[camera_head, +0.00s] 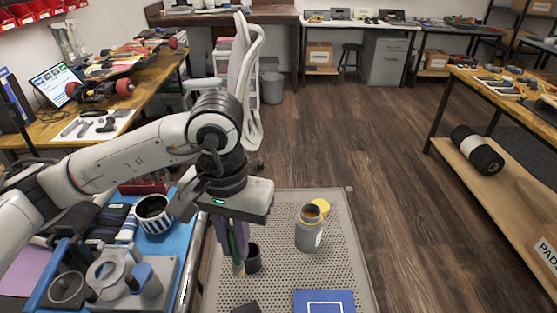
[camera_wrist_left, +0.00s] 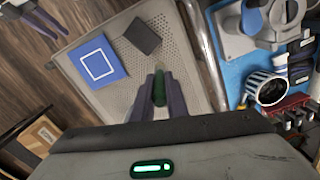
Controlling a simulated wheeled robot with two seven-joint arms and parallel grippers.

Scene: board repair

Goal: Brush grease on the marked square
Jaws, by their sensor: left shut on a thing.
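My left gripper (camera_head: 232,238) is shut on a brush (camera_head: 238,262) with a green handle, bristles pointing down. In the left wrist view the green handle (camera_wrist_left: 159,88) sits between the left fingers (camera_wrist_left: 159,100). The brush hangs just left of a small black cup (camera_head: 253,258); contact cannot be told. A blue board (camera_head: 324,302) with a white square outline lies at the near edge of the perforated mat; the whole outline shows in the left wrist view (camera_wrist_left: 98,64). A grey open jar (camera_head: 309,232) stands upright. My right gripper (camera_wrist_left: 45,20) shows at the wrist view's top left, fingers apart.
A dark block (camera_wrist_left: 143,35) lies beside the blue board. A striped cup (camera_head: 154,213) and a grey tool holder (camera_head: 125,277) stand on the blue tray at left.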

